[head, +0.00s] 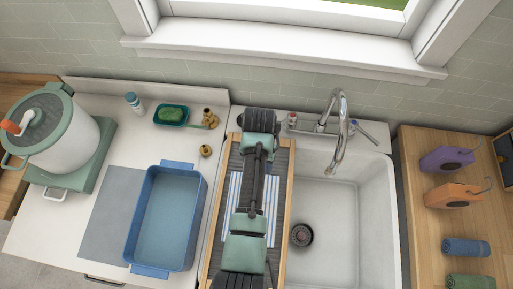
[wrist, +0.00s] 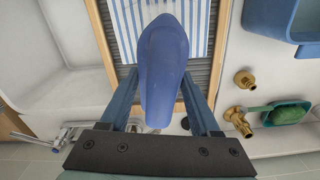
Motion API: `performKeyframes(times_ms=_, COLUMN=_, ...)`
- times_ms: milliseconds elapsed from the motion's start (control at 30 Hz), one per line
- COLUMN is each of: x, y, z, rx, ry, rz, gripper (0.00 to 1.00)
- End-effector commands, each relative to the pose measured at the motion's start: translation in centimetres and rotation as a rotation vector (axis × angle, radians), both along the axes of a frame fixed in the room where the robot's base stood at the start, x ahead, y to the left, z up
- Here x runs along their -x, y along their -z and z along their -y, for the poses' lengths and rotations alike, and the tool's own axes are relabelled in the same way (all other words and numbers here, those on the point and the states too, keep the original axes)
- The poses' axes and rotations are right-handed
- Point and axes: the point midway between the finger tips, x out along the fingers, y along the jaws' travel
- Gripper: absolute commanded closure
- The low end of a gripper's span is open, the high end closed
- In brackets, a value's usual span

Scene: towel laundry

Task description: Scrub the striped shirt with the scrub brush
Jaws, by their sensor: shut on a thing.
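The striped shirt (head: 234,196), white with blue stripes, lies flat on a ribbed grey washboard (head: 214,239) with a wooden frame. My arm covers its middle in the head view. The shirt also shows at the top of the wrist view (wrist: 122,22). My gripper (wrist: 160,78) is shut on a blue, rounded thing, seemingly the scrub brush (wrist: 164,50). The brush's front end overlaps the shirt's edge in the wrist view; whether they touch, I cannot tell. In the head view my arm hides the brush.
The white sink (head: 335,215) and chrome faucet (head: 338,125) lie right of the washboard. A blue basin (head: 150,267), a green soap dish (head: 172,122) and brass fittings (head: 205,151) stand to its left. The wall and window sill (head: 280,53) are behind.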

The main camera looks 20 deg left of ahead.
Motion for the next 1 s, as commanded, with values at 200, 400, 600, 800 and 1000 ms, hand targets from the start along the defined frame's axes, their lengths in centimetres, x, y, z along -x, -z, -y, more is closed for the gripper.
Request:
performKeyframes(times_ms=200, x=-0.4, y=-2.5, z=0.2, rx=0.000, ry=0.001, rz=0.002, gripper=0.97)
performKeyframes(times_ms=400, x=-0.7, y=-3.6, z=0.3, rx=0.000, ry=0.001, rz=0.002, gripper=0.97)
performKeyframes(times_ms=600, x=-0.7, y=-3.6, z=0.3, rx=0.000, ry=0.001, rz=0.001, gripper=0.97)
performKeyframes(times_ms=800, x=-0.7, y=-3.6, z=0.3, rx=0.000, ry=0.001, rz=0.001, gripper=0.97)
performKeyframes(times_ms=1000, x=-0.7, y=-3.5, z=0.3, rx=0.000, ry=0.001, rz=0.001, gripper=0.97)
